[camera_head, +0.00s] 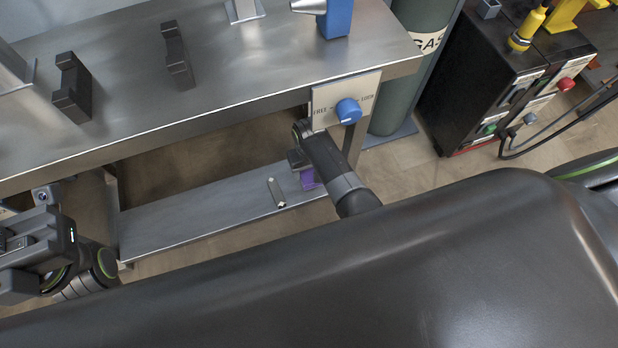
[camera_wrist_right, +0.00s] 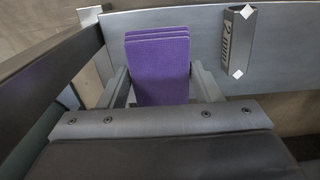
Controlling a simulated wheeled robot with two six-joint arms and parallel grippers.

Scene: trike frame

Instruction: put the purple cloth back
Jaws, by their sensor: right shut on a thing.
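The purple cloth (camera_wrist_right: 158,70) looks like a folded stack with several layers. In the right wrist view it stands between the two fingers of my right gripper (camera_wrist_right: 160,85), which is shut on it. In the head view only a small part of the cloth (camera_head: 308,179) shows, beside my right gripper (camera_head: 300,160) and over the right part of the lower shelf (camera_head: 190,215). I cannot tell whether the cloth touches the shelf. My left gripper (camera_head: 35,245) is at the left edge of the head view, away from the cloth; its fingertips are not clear.
A metal angle piece (camera_head: 276,192), marked with a 2 in the wrist view (camera_wrist_right: 239,40), is on the shelf beside the cloth. The steel table top (camera_head: 230,70) overhangs the shelf. A panel with a blue knob (camera_head: 347,111) hangs at its front edge. The shelf's left part is clear.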

